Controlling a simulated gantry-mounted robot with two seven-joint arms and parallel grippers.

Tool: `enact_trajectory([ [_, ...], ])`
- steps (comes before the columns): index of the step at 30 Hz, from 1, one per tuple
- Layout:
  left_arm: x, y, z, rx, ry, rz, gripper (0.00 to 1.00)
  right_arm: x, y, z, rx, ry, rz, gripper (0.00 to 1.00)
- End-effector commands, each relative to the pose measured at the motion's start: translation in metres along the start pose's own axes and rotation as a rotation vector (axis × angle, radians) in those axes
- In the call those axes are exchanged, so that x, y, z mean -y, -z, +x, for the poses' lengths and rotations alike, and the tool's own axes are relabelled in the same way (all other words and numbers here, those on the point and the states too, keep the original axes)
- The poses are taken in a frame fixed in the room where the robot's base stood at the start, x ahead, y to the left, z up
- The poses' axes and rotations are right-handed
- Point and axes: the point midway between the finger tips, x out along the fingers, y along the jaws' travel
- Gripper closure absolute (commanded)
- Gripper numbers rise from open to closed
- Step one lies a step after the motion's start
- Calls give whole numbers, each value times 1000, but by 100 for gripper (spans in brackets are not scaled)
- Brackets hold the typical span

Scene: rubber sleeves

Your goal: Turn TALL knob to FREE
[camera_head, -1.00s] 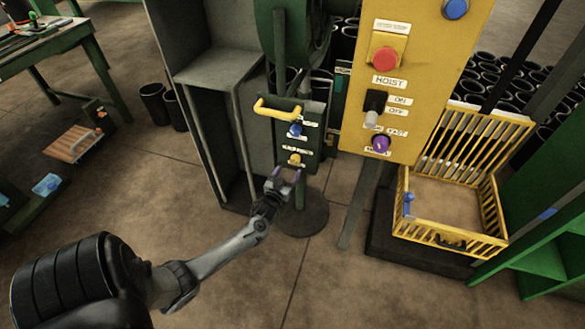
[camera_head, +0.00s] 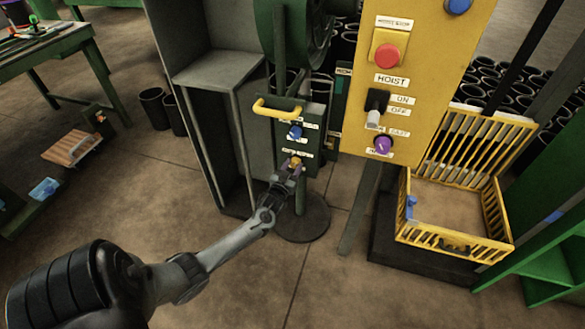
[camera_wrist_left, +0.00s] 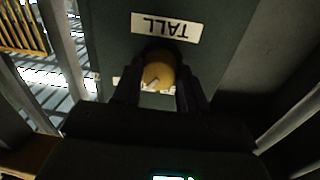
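The yellow knob (camera_head: 295,161) is on the lower part of a dark green control box (camera_head: 313,130). In the left wrist view the knob (camera_wrist_left: 158,73) has a pale pointer mark aimed at its lower left. The white TALL label (camera_wrist_left: 166,27) reads upside down there. My left gripper (camera_head: 292,167) is at the knob, one finger on each side. In the wrist view the fingers (camera_wrist_left: 158,90) look open around it; whether they touch it is unclear. The lettering below the knob is mostly hidden by the gripper. My right gripper is not in view.
Above the knob are a blue knob (camera_head: 295,132) and a yellow handle (camera_head: 278,108). A yellow HOIST panel (camera_head: 408,70) with a red button and more knobs stands to the right. A yellow crate (camera_head: 452,243) is at the lower right. A grey cabinet (camera_head: 222,70) stands left.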

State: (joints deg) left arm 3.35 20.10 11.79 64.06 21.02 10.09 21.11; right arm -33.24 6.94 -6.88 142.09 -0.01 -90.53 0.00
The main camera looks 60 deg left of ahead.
Motion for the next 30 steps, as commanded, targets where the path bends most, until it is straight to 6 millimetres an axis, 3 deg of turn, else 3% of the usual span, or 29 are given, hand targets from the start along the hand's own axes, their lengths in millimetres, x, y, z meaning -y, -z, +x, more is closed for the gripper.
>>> enact_trajectory([
  [1,0,0,0,0,0,0,73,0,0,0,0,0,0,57],
  [4,0,0,0,0,0,0,88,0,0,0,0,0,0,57],
  [17,0,0,0,-7,1,-96,88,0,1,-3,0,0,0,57],
  [30,-1,-1,0,-37,4,-465,88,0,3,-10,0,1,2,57],
])
